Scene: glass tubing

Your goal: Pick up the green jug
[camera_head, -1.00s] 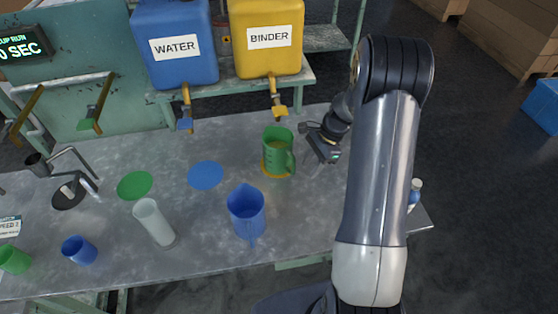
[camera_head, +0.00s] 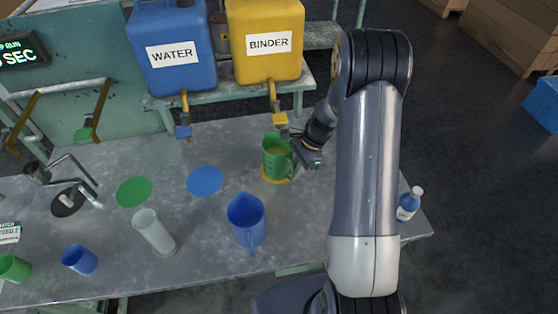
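The green jug (camera_head: 274,158) stands upright on a yellow disc (camera_head: 270,180) on the grey table, below the yellow binder tank's tap. Some yellowish content shows inside it. My gripper (camera_head: 296,158) is at the jug's right side, by its handle, coming in from the right. The fingertips are small and partly hidden against the jug and handle, so I cannot tell whether they are open or closed on it.
The blue jug (camera_head: 246,222), a clear cylinder (camera_head: 155,233), a blue cup (camera_head: 79,256) and a green cup (camera_head: 13,268) stand on the table (camera_head: 200,255). A white-capped bottle (camera_head: 409,204) is at right. The binder tap (camera_head: 279,118) hangs just above the green jug.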

